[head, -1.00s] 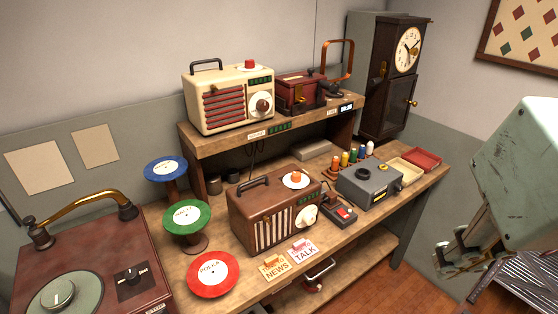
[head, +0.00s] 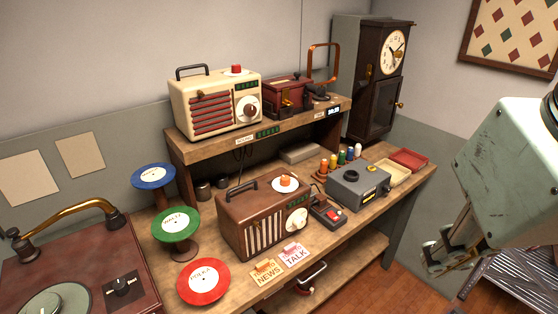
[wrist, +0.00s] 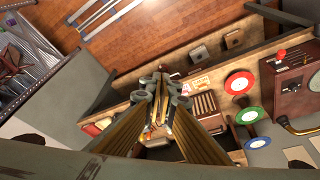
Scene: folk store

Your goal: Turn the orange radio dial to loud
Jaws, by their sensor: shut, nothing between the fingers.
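The brown radio (head: 236,209) stands on the wooden bench, with a light striped grille and a round pale dial on its front. An orange knob (head: 286,181) sits on a white disc on its top right; its pointer setting is too small to read. My gripper (head: 436,254) is at the right, well apart from the radio and near a metal rack. In the wrist view my gripper (wrist: 162,84) is shut and empty, pointing over the bench. The brown radio also shows there (wrist: 205,104), to the right of the fingers.
A cream radio (head: 196,84) with a red knob stands on the shelf above. A grey box (head: 352,193) and a small red-button device (head: 328,216) are right of the brown radio. NEWS and TALK cards (head: 266,272) lie before it. Records (head: 204,288) and a turntable (head: 75,260) are left.

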